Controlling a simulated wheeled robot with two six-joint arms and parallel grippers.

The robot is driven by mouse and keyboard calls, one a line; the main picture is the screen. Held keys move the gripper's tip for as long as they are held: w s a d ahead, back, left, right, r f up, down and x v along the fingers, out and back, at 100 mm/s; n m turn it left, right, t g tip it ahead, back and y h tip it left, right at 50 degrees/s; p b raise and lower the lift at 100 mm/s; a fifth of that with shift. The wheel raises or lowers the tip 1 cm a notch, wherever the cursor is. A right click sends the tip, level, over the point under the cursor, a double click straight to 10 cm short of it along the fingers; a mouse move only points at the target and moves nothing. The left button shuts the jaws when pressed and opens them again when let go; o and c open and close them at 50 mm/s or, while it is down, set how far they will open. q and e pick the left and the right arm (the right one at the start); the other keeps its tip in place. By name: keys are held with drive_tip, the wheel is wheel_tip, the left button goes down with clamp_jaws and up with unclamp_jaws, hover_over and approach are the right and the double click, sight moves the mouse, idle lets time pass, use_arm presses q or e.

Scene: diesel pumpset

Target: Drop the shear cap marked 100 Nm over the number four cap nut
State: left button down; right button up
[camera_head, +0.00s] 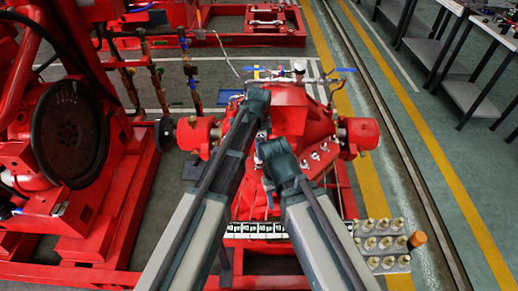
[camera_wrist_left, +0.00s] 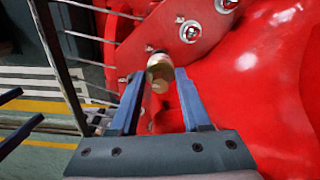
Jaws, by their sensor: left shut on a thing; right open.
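In the left wrist view my left gripper (camera_wrist_left: 160,74) is shut on a small brass-coloured shear cap (camera_wrist_left: 160,80). The cap is at the edge of a red flange plate (camera_wrist_left: 165,35), in line with a pale nut or stud end just beyond it. I cannot tell whether the cap touches or covers it. Two more silvery cap nuts (camera_wrist_left: 189,31) show on the plate. No marking on the cap is legible.
A grey tray (camera_head: 392,263) with several brass caps stands at the lower right, an orange cylinder (camera_head: 417,239) at its edge. A red engine with a dark flywheel (camera_head: 68,132) stands left.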

use_arm(q)
drive_tip(key=shift+f, duration=0.15)
drive_tip(key=shift+f+b, duration=1.4)
drive_tip(key=shift+b, duration=0.2)
drive_tip(key=shift+c, duration=1.4)
unclamp_jaws()
drive_tip(key=shift+r, duration=0.1)
drive_tip(key=shift+r, duration=0.1)
wheel_tip(320, 180, up, 14)
drive_tip(key=p, duration=1.4)
drive_tip(key=shift+f, duration=0.2)
wheel_tip(320, 180, up, 7)
drive_tip(key=p, duration=0.7)
